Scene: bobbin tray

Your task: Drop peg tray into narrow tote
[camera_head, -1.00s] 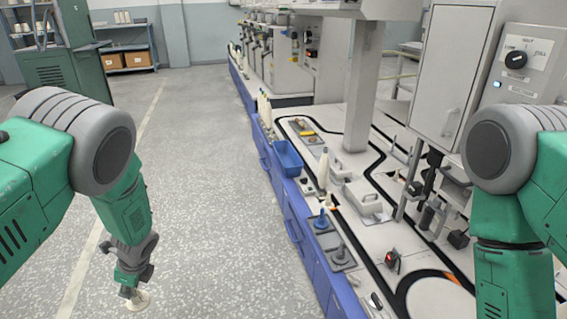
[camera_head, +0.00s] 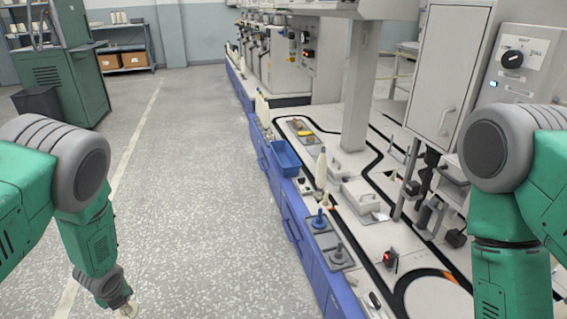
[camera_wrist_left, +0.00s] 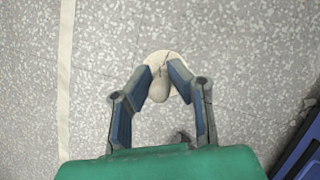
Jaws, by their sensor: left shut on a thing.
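My left gripper (camera_wrist_left: 160,82) is shut on a cream round disc with a rounded peg, which looks like the peg tray (camera_wrist_left: 158,58). It holds this over the speckled floor, left of the bench. In the head view, the left gripper (camera_head: 125,306) is low at the bottom edge, with only a bit of the cream piece showing. A narrow blue tote (camera_head: 286,158) stands on the bench's left edge, well ahead and right of the left gripper. Its inside is only partly visible. My right arm enters at the right; its gripper is out of view.
Two grey square bases with pegs, one blue (camera_head: 319,221) and one grey (camera_head: 339,255), sit on the near bench edge. A white cone (camera_head: 321,170) stands near the tote. A white box (camera_head: 362,194) lies right of it. The floor left of the bench is clear.

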